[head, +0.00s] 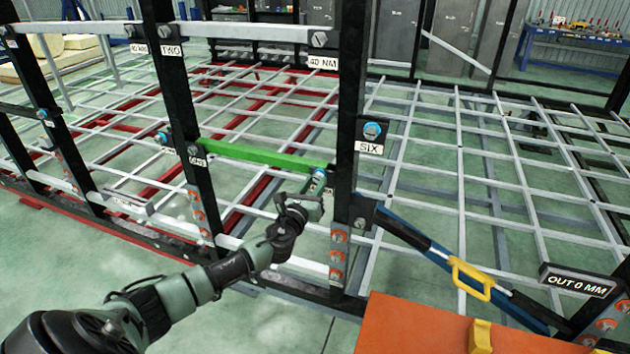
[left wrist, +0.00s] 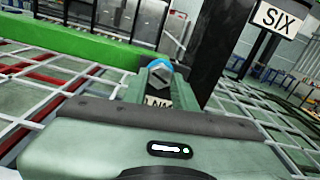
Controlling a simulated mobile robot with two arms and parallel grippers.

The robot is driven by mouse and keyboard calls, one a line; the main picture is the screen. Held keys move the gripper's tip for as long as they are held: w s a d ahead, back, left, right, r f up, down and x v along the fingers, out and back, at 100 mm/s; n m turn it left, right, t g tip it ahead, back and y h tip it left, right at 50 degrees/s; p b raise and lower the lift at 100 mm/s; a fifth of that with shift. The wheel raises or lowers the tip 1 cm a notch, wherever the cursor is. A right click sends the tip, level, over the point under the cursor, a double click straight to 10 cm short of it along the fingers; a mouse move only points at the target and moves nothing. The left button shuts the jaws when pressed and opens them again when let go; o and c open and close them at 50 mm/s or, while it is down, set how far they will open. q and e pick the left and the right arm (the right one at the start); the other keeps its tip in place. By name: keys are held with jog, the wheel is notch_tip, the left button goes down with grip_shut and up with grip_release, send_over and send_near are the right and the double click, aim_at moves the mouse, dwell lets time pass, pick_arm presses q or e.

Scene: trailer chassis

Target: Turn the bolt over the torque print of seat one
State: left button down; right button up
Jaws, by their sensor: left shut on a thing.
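The green bar (head: 262,155) runs between two black posts; it also shows in the left wrist view (left wrist: 70,38). The ONE label (head: 197,162) is on the left post at its left end. A bolt (head: 319,173) with a blue collar sits at the bar's right end, and its grey hex head shows in the left wrist view (left wrist: 160,69). A white print (left wrist: 158,102), partly hidden, shows just below it with the letters NM. My left gripper (head: 318,184) is at this bolt, its fingers shut around it. My right gripper is out of view.
The right black post (head: 349,130) stands close beside my left gripper. A SIX plate (head: 369,148) with a blue-collared bolt is on its right. A blue brace with a yellow handle (head: 470,278) slopes to an OUT 0 MM readout (head: 577,281). An orange surface (head: 420,325) is at front.

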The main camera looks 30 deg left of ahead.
pick_arm(q)
jog(key=m, duration=0.1)
jog(key=m+p, duration=0.1)
jog(key=m, duration=0.1)
jog(key=m+p, duration=0.1)
jog(key=shift+s+d+f+m, duration=0.1)
jog(key=shift+f+m, duration=0.2)
jog(key=shift+f+m+p, duration=0.1)
jog(key=shift+m+p, duration=0.5)
jog(key=shift+m, duration=0.8)
jog(key=shift+d, duration=0.1)
jog(key=c, duration=1.4)
grip_release()
jog(key=shift+o, duration=1.4)
jog(key=shift+s+r, duration=0.1)
jog(key=shift+r, duration=0.25)
jog(key=shift+s, duration=0.1)
